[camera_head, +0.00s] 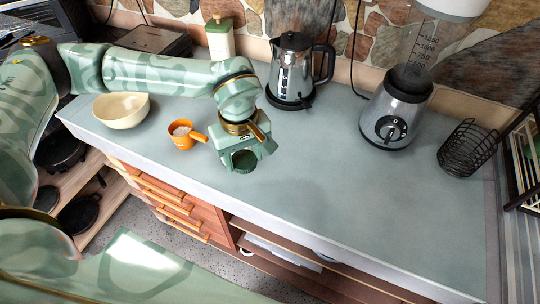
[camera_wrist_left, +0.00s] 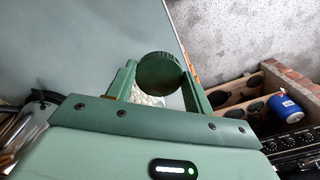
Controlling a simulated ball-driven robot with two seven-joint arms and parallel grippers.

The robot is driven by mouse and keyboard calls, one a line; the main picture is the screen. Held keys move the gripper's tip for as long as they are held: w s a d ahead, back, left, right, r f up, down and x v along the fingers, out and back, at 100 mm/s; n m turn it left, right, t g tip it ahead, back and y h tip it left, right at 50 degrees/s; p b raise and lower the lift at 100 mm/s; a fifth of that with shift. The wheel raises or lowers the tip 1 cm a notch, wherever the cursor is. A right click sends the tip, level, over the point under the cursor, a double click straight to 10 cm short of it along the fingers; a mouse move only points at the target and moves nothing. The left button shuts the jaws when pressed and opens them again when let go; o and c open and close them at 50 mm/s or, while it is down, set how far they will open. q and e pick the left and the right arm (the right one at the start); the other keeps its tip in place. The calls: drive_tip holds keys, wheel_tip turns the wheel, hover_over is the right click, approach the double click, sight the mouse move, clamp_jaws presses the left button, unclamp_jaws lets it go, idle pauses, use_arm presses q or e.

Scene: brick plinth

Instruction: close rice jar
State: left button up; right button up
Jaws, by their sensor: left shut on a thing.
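A dark green round lid (camera_head: 244,160) is held in my left gripper (camera_head: 243,153), above the counter. In the left wrist view the lid (camera_wrist_left: 159,71) sits between the two fingers (camera_wrist_left: 160,88), which are shut on it. A small orange cup-shaped vessel (camera_head: 182,137) with a handle stands open on the counter, left of the gripper, with white contents. In the left wrist view white grains (camera_wrist_left: 146,98) show behind the lid, partly hidden by it and the fingers. A cream canister with a green top (camera_head: 219,40) stands at the back; I cannot tell which vessel is the rice jar. My right gripper is not in view.
A cream bowl (camera_head: 121,111) stands left of the orange vessel. A black and steel kettle (camera_head: 291,72), a blender (camera_head: 393,110) and a black wire basket (camera_head: 466,149) stand farther right. The front middle of the counter (camera_head: 330,190) is clear up to its edge.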

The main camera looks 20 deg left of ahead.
sight(242, 169)
use_arm(q)
drive_tip(key=shift+s+a+r, duration=0.3)
drive_tip(key=shift+s+a, duration=0.2)
drive_tip(key=shift+a, duration=0.05)
drive_tip(key=shift+s+a+r, duration=0.3)
drive_tip(key=shift+s+a, duration=0.15)
drive_tip(key=shift+a, duration=0.05)
wheel_tip(242, 169, up, 9)
drive_tip(key=d+m+p, duration=0.2)
drive_tip(key=m+p, duration=0.2)
drive_tip(key=m, duration=0.5)
drive_tip(key=shift+s+d+m, duration=0.2)
drive_tip(key=shift+d+m, duration=0.05)
drive_tip(key=shift+m, duration=0.15)
